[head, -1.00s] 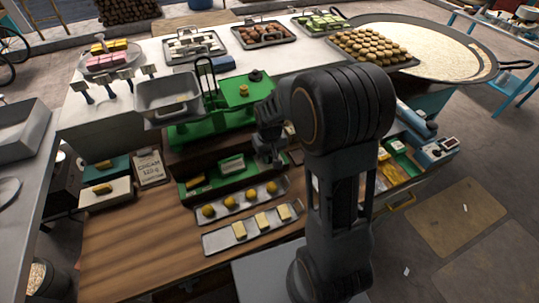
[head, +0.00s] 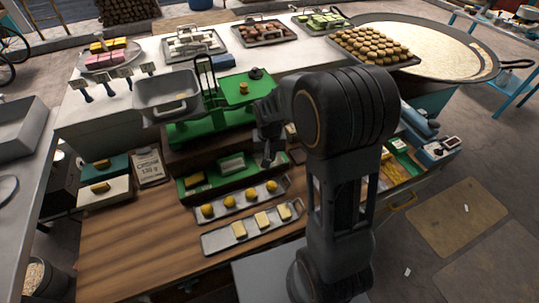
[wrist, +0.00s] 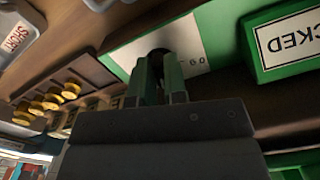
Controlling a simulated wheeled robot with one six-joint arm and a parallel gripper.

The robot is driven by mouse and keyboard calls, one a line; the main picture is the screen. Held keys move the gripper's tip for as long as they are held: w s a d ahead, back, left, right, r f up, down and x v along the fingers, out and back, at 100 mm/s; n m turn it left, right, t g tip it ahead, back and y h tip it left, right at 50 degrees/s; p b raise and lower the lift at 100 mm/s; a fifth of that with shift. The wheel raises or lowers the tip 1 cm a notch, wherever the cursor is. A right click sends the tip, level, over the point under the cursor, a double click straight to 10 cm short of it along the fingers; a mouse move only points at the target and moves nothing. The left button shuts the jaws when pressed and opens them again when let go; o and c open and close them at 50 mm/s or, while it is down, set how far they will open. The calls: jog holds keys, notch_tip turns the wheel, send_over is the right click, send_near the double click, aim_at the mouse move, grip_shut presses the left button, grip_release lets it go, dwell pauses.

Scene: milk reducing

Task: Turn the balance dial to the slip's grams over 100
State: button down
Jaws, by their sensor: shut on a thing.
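The green balance (head: 190,133) stands on the counter, with a grey pan (head: 150,90) on its left and a green platform (head: 235,92) on its right. My gripper (head: 268,158) is low at the balance's right front side. In the wrist view, my gripper (wrist: 160,88) is shut on the dark dial knob (wrist: 158,53), mostly hidden between the fingers. The white dial face (wrist: 185,38) shows "60" beside it. The slip (head: 148,165) lies on the wooden counter at left, reading "CREAM" with a gram figure too small to read surely.
A green tray (head: 212,190) and two grey trays with yellow balls (head: 207,211) and pale blocks (head: 239,230) lie in front of the balance. A green block marked "CKED" (wrist: 285,42) is beside my gripper in the wrist view. Bare wood is free at front left.

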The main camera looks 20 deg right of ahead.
jog(key=shift+m, duration=1.1)
jog(key=shift+w, duration=0.1)
jog(key=c, duration=1.2)
grip_release()
jog(key=shift+o, duration=0.2)
jog(key=shift+b, duration=0.3)
notch_tip(320, 180, up, 14)
jog(key=b, duration=0.1)
jog(key=shift+f, duration=0.1)
